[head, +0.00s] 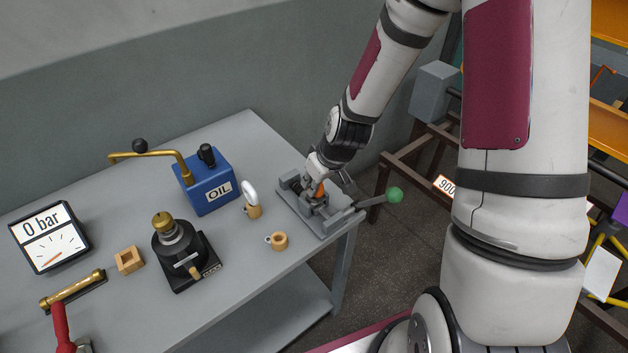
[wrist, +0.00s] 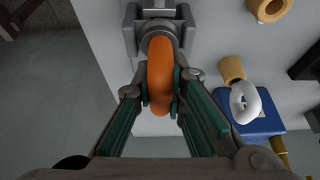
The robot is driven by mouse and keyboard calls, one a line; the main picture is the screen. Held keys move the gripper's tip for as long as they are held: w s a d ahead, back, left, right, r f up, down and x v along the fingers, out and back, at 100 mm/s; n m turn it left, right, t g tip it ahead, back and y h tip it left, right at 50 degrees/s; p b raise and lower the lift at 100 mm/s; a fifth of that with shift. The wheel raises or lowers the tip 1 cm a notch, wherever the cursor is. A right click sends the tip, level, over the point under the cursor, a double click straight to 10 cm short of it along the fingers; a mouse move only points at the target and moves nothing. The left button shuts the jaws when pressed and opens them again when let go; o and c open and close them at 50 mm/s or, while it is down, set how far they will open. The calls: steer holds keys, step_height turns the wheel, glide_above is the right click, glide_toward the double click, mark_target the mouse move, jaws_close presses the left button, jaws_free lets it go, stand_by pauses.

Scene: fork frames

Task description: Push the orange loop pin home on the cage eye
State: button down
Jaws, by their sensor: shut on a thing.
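The orange loop pin (wrist: 160,70) stands out in the wrist view, its loop running lengthwise up the picture; in the head view only a small orange patch (head: 320,189) shows. My gripper (wrist: 161,90) has one finger on each side of the loop and is shut on it. The far end of the loop meets a round grey part (wrist: 157,27) between grey blocks, which looks like the cage eye. The pin's shank is hidden, so I cannot tell how deep it sits. In the head view my gripper (head: 315,178) is over the grey fixture (head: 330,222) at the table's right end.
A lever with a green knob (head: 394,195) sticks out right of the fixture. A white loop on a tan base (head: 253,208) and a tan ring (head: 278,241) stand left of it. The blue OIL box (head: 208,188) and black device (head: 183,262) are farther left.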

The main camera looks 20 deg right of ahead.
steer(key=shift+f, duration=0.2)
steer(key=c, duration=1.5)
jaws_free()
steer(key=shift+c, duration=0.2)
steer(key=shift+r, duration=0.1)
steer(key=v, duration=1.2)
